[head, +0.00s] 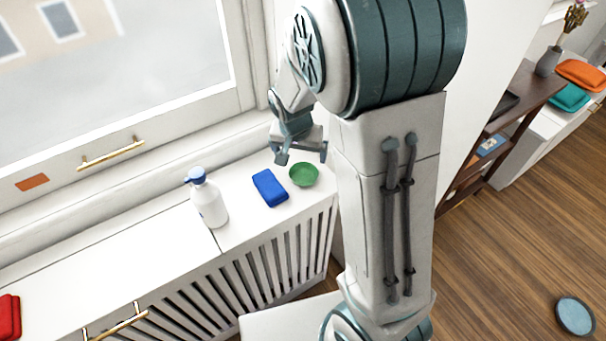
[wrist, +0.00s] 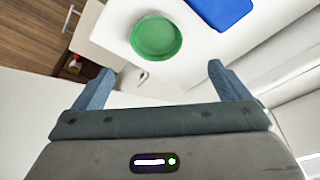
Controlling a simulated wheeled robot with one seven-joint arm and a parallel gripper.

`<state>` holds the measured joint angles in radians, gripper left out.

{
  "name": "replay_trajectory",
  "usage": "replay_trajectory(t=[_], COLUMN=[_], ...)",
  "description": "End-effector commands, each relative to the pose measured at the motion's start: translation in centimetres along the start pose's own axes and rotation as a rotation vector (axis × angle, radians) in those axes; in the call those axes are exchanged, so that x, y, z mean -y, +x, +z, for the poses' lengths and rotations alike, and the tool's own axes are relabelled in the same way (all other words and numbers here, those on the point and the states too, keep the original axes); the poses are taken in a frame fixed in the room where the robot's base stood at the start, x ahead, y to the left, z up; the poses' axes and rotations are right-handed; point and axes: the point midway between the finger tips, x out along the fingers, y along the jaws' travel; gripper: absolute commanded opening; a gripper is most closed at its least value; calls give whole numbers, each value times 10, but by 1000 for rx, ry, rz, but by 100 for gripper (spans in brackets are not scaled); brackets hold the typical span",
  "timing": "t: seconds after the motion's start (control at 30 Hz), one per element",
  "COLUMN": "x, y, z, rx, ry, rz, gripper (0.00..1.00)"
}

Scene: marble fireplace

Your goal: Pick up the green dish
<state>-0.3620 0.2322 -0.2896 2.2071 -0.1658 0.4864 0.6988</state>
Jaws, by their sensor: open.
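The green dish (head: 304,174) is a small round bowl on the white slatted cover under the window, near its right end. In the wrist view the green dish (wrist: 156,38) lies beyond my fingertips, a little left of the middle between them. My gripper (head: 301,158) is above and just behind the dish in the head view. In the wrist view my gripper (wrist: 160,78) has its fingers wide apart with nothing between them. It does not touch the dish.
A blue block-like item (head: 269,188) lies close to the left of the dish. A white bottle with a blue top (head: 207,198) stands further left. The window wall runs behind the white cover (head: 245,230). A red item (head: 9,317) sits at the far left.

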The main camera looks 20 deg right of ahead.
Motion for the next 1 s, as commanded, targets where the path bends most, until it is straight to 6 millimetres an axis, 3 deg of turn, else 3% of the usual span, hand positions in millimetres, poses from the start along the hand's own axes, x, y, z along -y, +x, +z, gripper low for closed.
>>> replay_trajectory(t=[0.2, 0.47, 0.8, 1.0], x=[-1, -1, -4, -4], y=[37, 53, 94, 99], z=[1, 2, 4, 4], rx=[3, 2, 1, 0], ry=[-1, -1, -2, -2], rz=[2, 1, 1, -1], gripper=[96, 96, 96, 96])
